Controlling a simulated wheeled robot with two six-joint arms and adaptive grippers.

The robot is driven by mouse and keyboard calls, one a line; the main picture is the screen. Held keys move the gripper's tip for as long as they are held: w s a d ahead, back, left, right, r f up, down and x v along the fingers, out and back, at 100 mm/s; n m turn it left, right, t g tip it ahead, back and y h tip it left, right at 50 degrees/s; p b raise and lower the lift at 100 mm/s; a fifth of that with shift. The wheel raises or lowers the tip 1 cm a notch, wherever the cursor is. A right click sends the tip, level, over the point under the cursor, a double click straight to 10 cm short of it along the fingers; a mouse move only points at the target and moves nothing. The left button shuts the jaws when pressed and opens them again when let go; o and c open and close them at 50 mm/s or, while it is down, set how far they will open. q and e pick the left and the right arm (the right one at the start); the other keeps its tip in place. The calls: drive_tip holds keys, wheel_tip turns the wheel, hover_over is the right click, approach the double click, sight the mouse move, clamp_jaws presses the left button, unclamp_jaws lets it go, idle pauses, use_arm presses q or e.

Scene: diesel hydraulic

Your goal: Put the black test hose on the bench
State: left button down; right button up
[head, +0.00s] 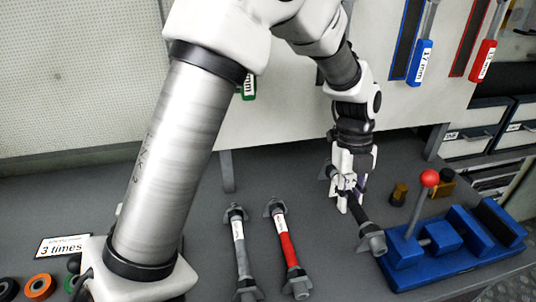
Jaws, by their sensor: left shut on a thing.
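My left gripper (347,208) points down over the right part of the grey bench (310,280). It is shut on the black test hose (363,222), a short dark hose with grey end fittings. The hose slants from upper left to lower right, and its lower fitting is close to the blue vise. The gripper fingers hide its middle. I cannot tell whether the hose touches the bench or is slightly above it. My right gripper is not in view.
A grey hose (241,250) and a red hose (287,247) lie on the bench left of the gripper. A blue vise (440,247) with a red-knobbed lever stands at right.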

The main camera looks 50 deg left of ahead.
sight(339, 240)
use_arm(q)
drive_tip(key=shift+s, duration=0.2)
wheel_tip(339, 240, down, 10)
drive_tip(key=shift+s+r+p, duration=0.15)
drive_tip(key=shift+r+p, duration=0.05)
drive_tip(key=shift+p, duration=0.35)
drive_tip(key=shift+f, duration=0.1)
drive_tip(key=shift+f, duration=0.1)
drive_tip(key=c, duration=1)
unclamp_jaws()
drive_tip(key=shift+c, duration=0.2)
drive_tip(key=v, duration=0.7)
drive_tip(key=shift+r+b, duration=0.35)
drive_tip(key=shift+b, duration=0.05)
